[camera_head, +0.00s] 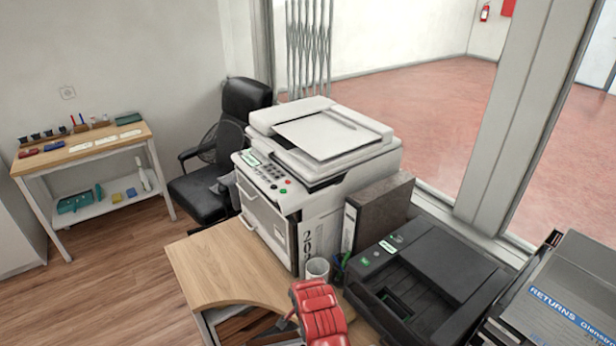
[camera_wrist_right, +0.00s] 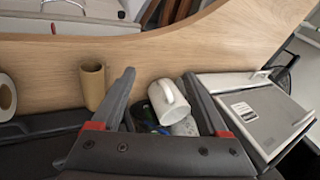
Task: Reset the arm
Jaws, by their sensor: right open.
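In the right wrist view my right gripper (camera_wrist_right: 158,76) is open, its two dark fingers spread with red parts at their bases. No object is clamped between the fingers. A white mug (camera_wrist_right: 168,98) shows in the gap between them, and I cannot tell how far below it is. In the head view a red, jointed part, which looks like my arm, rises from the bottom edge beside the white mug (camera_head: 317,268). The fingertips cannot be made out there. My left gripper is in neither view.
A white printer (camera_head: 320,145), a dark binder (camera_head: 375,210) and a black machine (camera_head: 430,270) crowd the wooden counter (camera_head: 215,265). Its left part is bare. The wrist view shows a cardboard tube (camera_wrist_right: 93,87) left of the fingers and a grey labelled object (camera_wrist_right: 262,118) at right.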

